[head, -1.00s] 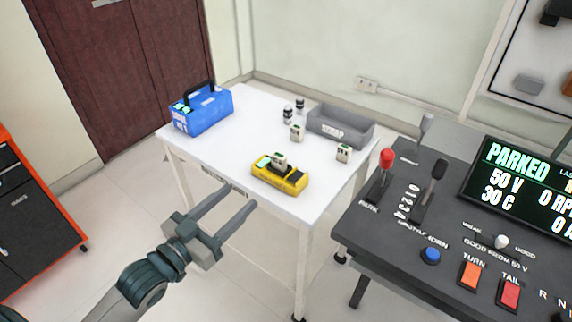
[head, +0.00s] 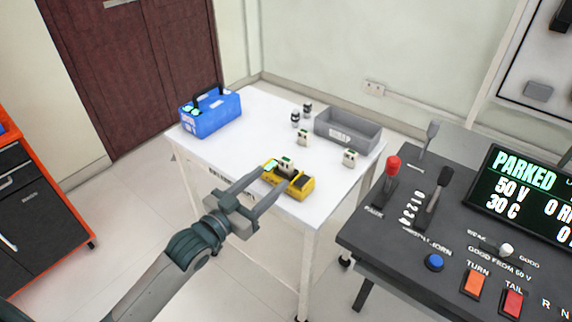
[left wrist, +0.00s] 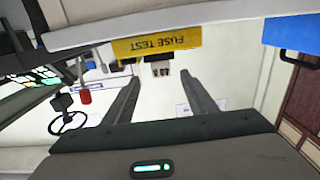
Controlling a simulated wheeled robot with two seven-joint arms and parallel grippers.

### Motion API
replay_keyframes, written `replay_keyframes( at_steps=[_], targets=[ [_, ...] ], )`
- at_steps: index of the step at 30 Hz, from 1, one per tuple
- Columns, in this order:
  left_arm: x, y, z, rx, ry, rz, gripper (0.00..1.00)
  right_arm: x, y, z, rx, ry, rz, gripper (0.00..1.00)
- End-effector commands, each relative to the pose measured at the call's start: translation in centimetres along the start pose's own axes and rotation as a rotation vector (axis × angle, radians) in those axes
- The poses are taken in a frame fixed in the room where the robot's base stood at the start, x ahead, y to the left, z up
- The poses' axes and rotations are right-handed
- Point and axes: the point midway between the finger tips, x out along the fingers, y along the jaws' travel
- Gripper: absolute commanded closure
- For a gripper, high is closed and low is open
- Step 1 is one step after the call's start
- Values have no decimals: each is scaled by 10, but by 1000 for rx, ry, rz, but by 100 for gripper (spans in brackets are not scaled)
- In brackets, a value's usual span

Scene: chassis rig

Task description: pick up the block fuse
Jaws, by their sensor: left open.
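A white block fuse with a dark green top (head: 287,163) sits on the yellow fuse tester (head: 306,190) near the table's front edge. Two similar block fuses stand apart on the table, one behind the tester (head: 304,138) and one to its right (head: 350,158). My left gripper (head: 281,173) is open, its fingers reaching over the tester on either side of the seated fuse. In the left wrist view the tester's FUSE TEST label (left wrist: 157,43) appears upside down, and a small block with pale prongs (left wrist: 161,71) shows between the open fingertips. Contact cannot be told.
A blue case with a handle (head: 212,114) stands at the table's left. A grey bin (head: 346,136) is at the back right, with two small cylinders (head: 295,119) left of it. A dark control console (head: 400,240) with levers stands to the right.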

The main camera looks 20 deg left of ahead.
Motion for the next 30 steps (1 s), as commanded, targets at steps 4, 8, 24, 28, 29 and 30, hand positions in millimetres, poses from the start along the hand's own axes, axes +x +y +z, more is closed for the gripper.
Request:
replay_keyframes(
  at_steps=[4, 8, 24, 28, 29, 30],
  targets=[
    [20, 0, -2, 0, 1, 0, 48, -1, -6, -4, 2, 19, -5, 100],
    [29, 0, -1, 0, 0, 0, 48, 0, -11, -6, 6, 30, -10, 100],
    [39, -1, -3, 0, 0, 0, 48, -2, -4, -17, -2, 54, -4, 100],
    [54, -2, -7, 0, 1, 0, 48, -3, -6, -17, -8, 78, -6, 100],
    [58, -2, -8, 0, 1, 0, 48, -3, -9, -16, -8, 82, -9, 100],
    [63, -2, -8, 0, 1, 0, 48, -4, -11, -18, -8, 93, -11, 100]
  ],
)
